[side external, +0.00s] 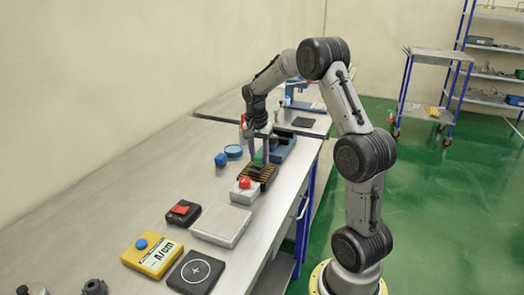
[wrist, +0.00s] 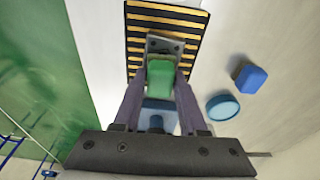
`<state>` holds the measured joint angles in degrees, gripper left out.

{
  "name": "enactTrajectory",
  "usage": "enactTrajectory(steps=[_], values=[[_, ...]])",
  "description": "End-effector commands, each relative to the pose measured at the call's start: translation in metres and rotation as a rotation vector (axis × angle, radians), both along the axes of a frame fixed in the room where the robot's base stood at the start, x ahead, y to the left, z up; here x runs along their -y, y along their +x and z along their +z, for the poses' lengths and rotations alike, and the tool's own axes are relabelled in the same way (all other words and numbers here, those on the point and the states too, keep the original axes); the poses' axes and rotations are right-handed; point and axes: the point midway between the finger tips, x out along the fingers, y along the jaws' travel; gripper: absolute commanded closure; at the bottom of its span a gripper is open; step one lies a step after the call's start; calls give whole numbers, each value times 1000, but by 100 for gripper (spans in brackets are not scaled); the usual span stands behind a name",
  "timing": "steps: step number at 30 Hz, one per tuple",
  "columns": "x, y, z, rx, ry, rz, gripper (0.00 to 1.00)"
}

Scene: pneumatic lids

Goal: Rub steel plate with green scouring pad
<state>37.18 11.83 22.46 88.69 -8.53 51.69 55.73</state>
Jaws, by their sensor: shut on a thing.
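My gripper (side external: 258,152) is shut on the green scouring pad (wrist: 160,78), which shows as a green block between the two fingers in the wrist view. In the side view the green pad (side external: 259,158) is over the black-and-yellow striped mat (side external: 270,174). A small grey piece (wrist: 165,44) lies just beyond the pad on the mat; whether the pad touches it or the mat, I cannot tell. A flat silver-grey slab (side external: 221,225), which looks like the steel plate, lies nearer the camera, apart from my gripper.
A grey box with a red button (side external: 245,184) stands between mat and slab. A black box with a red switch (side external: 182,211), a yellow meter (side external: 152,254) and a dark pad (side external: 196,271) lie nearer. A blue block (side external: 221,159), blue disc (side external: 233,151) and blue device (side external: 283,147) are near my gripper.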

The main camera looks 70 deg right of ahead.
Motion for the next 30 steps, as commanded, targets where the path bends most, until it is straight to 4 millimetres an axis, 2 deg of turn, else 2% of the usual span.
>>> enactTrajectory(steps=[14,30], values=[[-45,2,-1,-5,5,1,100],[9,-2,-1,-4,4,-4,100]])
